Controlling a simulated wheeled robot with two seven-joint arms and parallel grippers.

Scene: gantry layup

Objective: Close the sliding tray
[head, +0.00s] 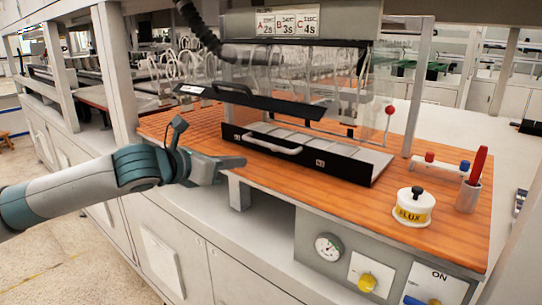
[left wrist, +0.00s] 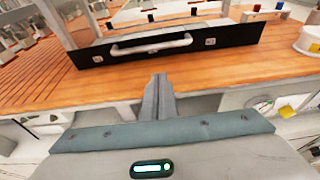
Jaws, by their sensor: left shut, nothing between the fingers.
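The sliding tray (head: 333,159) is a low tray with a black front panel and a pale handle (head: 271,144), on the orange wooden bench top. It sticks out from under a clear-walled enclosure with a black tilted lid (head: 265,101). In the left wrist view the tray's black front (left wrist: 237,41) and its handle (left wrist: 150,46) lie straight ahead, beyond the fingers. My left gripper (head: 243,162) is shut and empty, in front of the tray's left part near the bench edge, apart from the handle; its fingers also show in the left wrist view (left wrist: 159,80). My right gripper is not in view.
A white flux pot (head: 413,213), a cup with a red tool (head: 468,195) and a rack with red and blue pieces (head: 446,165) stand at the right. The wood left of the tray is clear.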

